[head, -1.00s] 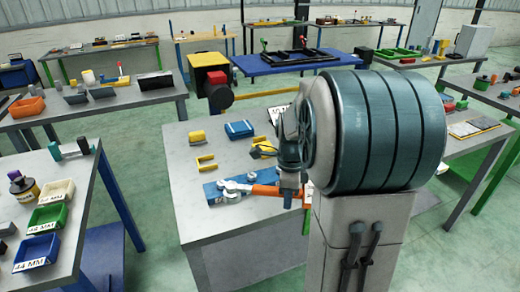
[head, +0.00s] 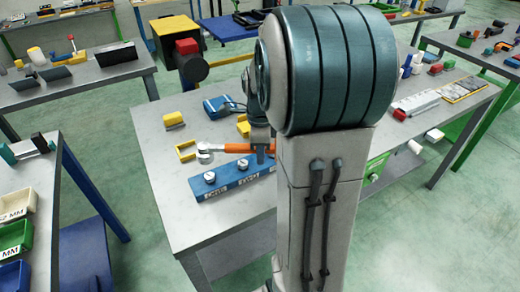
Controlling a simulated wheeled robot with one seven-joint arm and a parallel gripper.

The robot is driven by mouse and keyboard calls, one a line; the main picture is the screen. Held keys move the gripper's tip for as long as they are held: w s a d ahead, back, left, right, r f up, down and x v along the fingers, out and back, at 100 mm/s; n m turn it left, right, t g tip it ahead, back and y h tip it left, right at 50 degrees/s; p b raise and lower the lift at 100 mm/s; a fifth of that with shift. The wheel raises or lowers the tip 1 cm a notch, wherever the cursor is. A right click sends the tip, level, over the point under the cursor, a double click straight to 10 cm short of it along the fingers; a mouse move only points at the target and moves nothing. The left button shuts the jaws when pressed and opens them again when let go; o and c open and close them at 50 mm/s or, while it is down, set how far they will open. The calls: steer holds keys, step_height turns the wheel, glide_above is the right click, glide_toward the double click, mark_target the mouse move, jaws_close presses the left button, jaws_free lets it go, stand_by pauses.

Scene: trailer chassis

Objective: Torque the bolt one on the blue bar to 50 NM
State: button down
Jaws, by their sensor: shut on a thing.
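The blue bar (head: 230,183) lies on the grey workbench, its right part hidden behind my arm. Its left bolt (head: 210,177) stands above a label that seems to read ONE. A second bolt (head: 245,166) stands to its right above a label like TWO. My gripper (head: 262,148), partly hidden by my arm, is shut on an orange-handled wrench (head: 236,148). The wrench's silver head points left and appears behind the bar, apart from both bolts. Its height above the bench cannot be told.
A blue object (head: 220,104) lies farther back. Bins stand on the left table. The bench's left front is clear.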

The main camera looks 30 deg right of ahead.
steer(key=shift+f+b, duration=2.35)
steer(key=shift+f, duration=0.9)
steer(key=shift+f+b, duration=0.35)
steer(key=shift+f, duration=0.4)
stand_by(0.3)
steer(key=c, duration=2)
jaws_free()
steer(key=shift+c, duration=0.2)
jaws_close()
steer(key=shift+s+a+m, duration=0.75)
steer(key=shift+s+m, duration=0.15)
steer(key=shift+s, duration=0.1)
